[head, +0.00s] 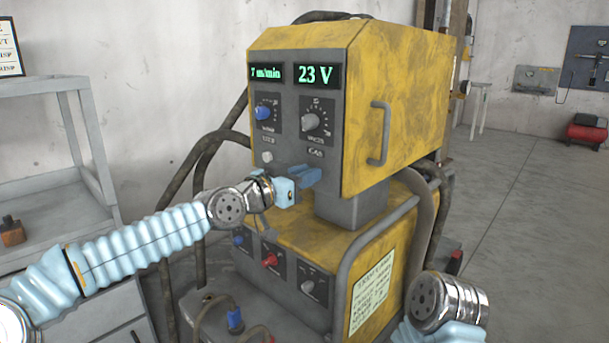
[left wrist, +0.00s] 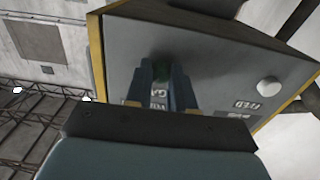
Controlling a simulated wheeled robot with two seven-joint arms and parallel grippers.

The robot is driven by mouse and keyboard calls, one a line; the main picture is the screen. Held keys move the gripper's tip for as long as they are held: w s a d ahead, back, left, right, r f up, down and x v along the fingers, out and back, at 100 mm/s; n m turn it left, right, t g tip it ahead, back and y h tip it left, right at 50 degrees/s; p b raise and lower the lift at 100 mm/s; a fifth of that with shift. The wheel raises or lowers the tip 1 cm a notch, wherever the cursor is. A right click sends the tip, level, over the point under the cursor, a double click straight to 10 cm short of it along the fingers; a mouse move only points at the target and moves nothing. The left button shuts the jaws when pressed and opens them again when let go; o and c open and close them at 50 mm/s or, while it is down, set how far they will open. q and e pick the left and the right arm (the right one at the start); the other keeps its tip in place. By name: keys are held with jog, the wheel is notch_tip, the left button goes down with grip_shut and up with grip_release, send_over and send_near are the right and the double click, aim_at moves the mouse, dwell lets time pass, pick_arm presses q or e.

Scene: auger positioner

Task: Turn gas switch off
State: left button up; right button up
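Part of the "GAS" lettering shows between the fingers. The left gripper's two blue fingers (left wrist: 163,80) stand a little apart, one on each side of the switch, at the panel. Whether they press on it cannot be told. My right gripper is out of view; only part of that arm shows.
The yellow welding machine (head: 408,110) has two dials, green displays and a pale round knob (head: 267,157) left of my gripper. A side handle (head: 378,133) sticks out. Cables hang at left. A grey shelf cart (head: 60,145) stands at left.

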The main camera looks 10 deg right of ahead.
pick_arm(q)
grip_shut()
jog(key=n+b, duration=0.2)
jog(key=n, duration=0.7)
jog(key=n+b, duration=0.2)
jog(key=n, duration=0.7)
jog(key=shift+w+a+f, duration=0.1)
jog(key=shift+a, duration=0.05)
dwell(0.5)
jog(key=o, duration=0.7)
grip_release()
